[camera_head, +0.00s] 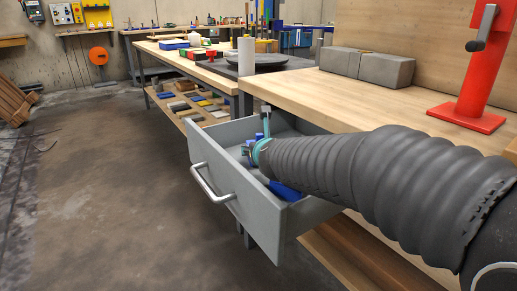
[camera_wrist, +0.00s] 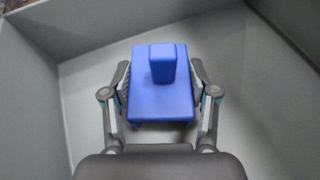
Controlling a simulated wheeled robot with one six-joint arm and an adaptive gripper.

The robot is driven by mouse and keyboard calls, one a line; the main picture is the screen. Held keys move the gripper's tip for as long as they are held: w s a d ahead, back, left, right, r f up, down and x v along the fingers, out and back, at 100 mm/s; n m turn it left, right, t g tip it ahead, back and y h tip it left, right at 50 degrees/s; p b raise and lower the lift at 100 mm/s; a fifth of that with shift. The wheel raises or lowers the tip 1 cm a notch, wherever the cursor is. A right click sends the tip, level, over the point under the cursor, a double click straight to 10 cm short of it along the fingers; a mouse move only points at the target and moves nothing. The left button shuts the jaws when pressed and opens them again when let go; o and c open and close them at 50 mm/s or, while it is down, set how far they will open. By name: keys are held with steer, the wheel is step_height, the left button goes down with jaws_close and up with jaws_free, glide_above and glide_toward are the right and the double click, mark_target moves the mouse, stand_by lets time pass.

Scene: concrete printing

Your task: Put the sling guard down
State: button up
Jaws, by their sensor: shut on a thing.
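The sling guard is a blue block (camera_wrist: 160,98) with a raised blue tab on top, seen in the wrist view between my two fingers. My gripper (camera_wrist: 161,95) is shut on it, one finger at each side. The grey drawer's walls and floor surround it in that view. In the head view the grey drawer (camera_head: 229,207) is pulled open and my arm reaches down into it. A blue part of the guard (camera_head: 285,191) shows low inside the drawer. My arm hides part of it. I cannot tell whether the guard touches the drawer floor.
A wooden workbench (camera_head: 300,98) stands above the drawer, with grey blocks (camera_head: 366,67) and a red stand (camera_head: 478,75) on it. The drawer's front carries a metal handle (camera_head: 208,184). A second bench behind holds tools.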

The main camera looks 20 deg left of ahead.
steer(key=shift+f+b, duration=0.35)
steer(key=shift+f, duration=0.1)
steer(key=shift+s+f, duration=0.1)
steer(key=shift+f, duration=0.05)
steer(key=o, duration=1.3)
steer(key=shift+f, duration=0.1)
steer(key=shift+c, duration=0.2)
steer(key=shift+o, duration=0.6)
steer(key=shift+r, duration=0.35)
